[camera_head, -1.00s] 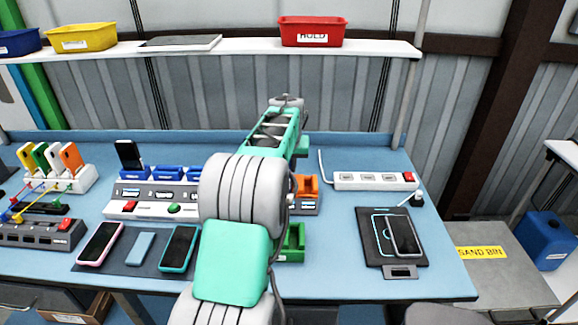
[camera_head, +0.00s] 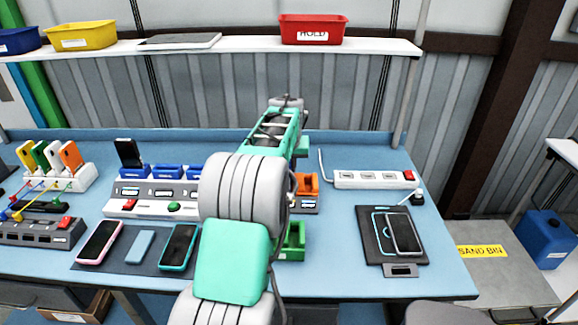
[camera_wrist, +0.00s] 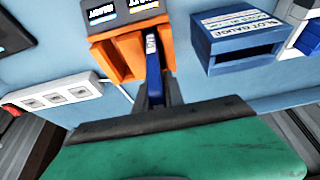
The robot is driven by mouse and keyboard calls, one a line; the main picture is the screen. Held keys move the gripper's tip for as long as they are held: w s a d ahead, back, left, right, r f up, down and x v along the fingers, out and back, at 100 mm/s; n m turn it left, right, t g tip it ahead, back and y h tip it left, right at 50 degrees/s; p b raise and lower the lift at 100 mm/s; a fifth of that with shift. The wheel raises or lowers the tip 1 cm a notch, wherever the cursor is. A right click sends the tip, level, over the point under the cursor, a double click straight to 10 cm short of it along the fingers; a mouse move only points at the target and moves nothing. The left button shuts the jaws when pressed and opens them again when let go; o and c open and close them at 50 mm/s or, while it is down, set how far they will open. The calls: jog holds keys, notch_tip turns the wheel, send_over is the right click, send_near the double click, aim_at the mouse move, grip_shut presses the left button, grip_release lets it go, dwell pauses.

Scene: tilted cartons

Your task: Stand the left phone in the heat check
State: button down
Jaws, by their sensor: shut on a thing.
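In the wrist view my gripper (camera_wrist: 155,92) is shut on a narrow dark blue phone (camera_wrist: 154,82), seen nearly edge-on with a small pale label near its far end. The phone's far end is at the orange holder (camera_wrist: 108,55), between its walls; I cannot tell whether it rests on the bottom. The orange holder sits below small dark displays, one reading READY (camera_wrist: 103,14). In the head view the orange holder (camera_head: 308,184) shows partly behind my arm, and my fingertips and the held phone are hidden.
A blue SLOT GAUGE box (camera_wrist: 238,45) stands close beside the orange holder. A white power strip (camera_head: 375,180) and a phone on a dark pad (camera_head: 404,234) lie to the right. A pink-edged phone (camera_head: 99,241) and teal phone (camera_head: 178,246) lie front left. A green holder (camera_head: 294,240) is near my arm.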

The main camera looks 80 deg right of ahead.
jog(key=c, duration=1.3)
grip_release()
jog(key=shift+c, duration=0.2)
jog(key=b+v, duration=0.1)
jog(key=v, duration=0.6)
jog(key=shift+s+a+r, duration=0.1)
jog(key=shift+a+r, duration=0.1)
jog(key=shift+r, duration=0.15)
jog(key=shift+r, duration=0.1)
notch_tip(320, 180, up, 7)
jog(key=p, duration=0.6)
